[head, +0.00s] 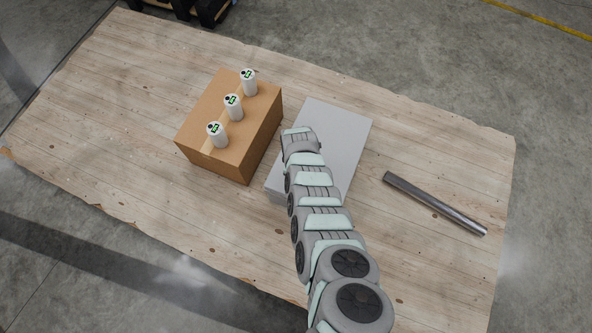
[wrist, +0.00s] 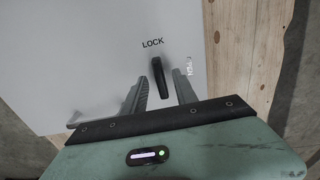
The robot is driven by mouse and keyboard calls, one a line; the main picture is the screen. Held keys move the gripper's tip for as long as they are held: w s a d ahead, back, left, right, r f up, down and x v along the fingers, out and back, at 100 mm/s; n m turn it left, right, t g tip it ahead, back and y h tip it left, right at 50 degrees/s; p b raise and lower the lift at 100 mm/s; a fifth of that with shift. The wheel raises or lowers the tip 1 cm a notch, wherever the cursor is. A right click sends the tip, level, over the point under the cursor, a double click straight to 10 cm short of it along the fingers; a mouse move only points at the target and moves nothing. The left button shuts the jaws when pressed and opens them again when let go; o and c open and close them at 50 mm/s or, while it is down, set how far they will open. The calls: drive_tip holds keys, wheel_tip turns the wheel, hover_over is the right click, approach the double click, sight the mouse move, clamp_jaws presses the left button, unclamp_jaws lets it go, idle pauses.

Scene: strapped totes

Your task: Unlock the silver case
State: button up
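The silver case (head: 341,133) lies on the wooden table, and its pale top fills the left of the wrist view (wrist: 75,60). A black lever (wrist: 159,77) on the case points toward the printed word LOCK (wrist: 153,43). A second label, turned sideways and seemingly reading OPEN (wrist: 183,72), is to its right. My gripper (wrist: 160,82) is open, with one grey finger on each side of the lever. Gaps show between the fingers and the lever. In the head view my arm covers part of the case, and the lever and fingers are hidden.
A cardboard box (head: 200,160) stands close left of the case, with three white cylinders (head: 234,108) on top. A dark metal bar (head: 434,203) lies to the right. The table (head: 100,110) is clear at its left and around the bar.

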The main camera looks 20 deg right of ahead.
drive_tip(key=shift+c, duration=0.4)
clamp_jaws()
drive_tip(key=shift+m, duration=0.3)
drive_tip(key=m, duration=0.3)
drive_tip(key=shift+m+p, duration=0.3)
drive_tip(key=shift+m, duration=0.1)
drive_tip(key=m, duration=0.4)
drive_tip(key=shift+m, duration=0.3)
drive_tip(key=m, duration=0.4)
drive_tip(key=shift+m, duration=2.4)
